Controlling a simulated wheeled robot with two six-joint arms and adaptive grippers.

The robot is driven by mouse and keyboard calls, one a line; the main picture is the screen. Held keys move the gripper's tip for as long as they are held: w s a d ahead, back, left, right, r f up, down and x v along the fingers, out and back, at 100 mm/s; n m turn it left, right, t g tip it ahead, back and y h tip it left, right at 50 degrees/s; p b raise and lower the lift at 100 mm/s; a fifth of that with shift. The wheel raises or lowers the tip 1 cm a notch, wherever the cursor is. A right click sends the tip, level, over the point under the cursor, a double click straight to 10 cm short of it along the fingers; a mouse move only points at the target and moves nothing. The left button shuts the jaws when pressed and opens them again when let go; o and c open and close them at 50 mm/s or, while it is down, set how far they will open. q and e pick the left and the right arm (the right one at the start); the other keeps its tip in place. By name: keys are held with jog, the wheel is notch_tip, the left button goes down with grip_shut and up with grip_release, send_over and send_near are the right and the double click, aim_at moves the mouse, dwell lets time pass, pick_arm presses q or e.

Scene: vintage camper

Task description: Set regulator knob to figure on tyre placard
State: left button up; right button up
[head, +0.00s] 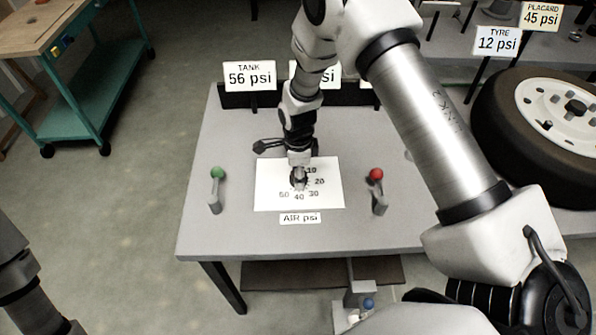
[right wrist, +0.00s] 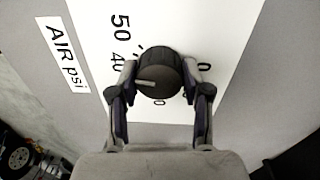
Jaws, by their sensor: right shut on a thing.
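The regulator knob (right wrist: 158,72) is round and black with a pale pointer line. It sits on a white dial sheet (head: 265,190) marked 10 to 50, above the AIR psi label (head: 300,218). My right gripper (head: 299,175) is shut on the knob, a finger on each side in the right wrist view (right wrist: 158,88). The pointer lies toward the label side, near the 40; its exact reading is unclear, and fingers cover some figures. The tyre placard (head: 541,16) reads 45 psi. Only part of my left arm shows at lower left; its gripper is out of view.
A green-topped lever (head: 215,190) and a red-topped lever (head: 378,190) flank the dial on the grey table (head: 240,240). Signs read TANK 56 psi (head: 250,76) and TYRE 12 psi (head: 497,41); my arm partly hides another.

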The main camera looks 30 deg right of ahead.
jog(key=shift+s+m+p, duration=0.15)
jog(key=shift+m+p, duration=0.35)
jog(key=shift+m, duration=0.8)
jog(key=shift+f, duration=0.1)
jog(key=o, duration=1.2)
jog(key=r, duration=1.2)
jog(key=shift+w+d, duration=0.25)
jog(key=shift+w, duration=0.1)
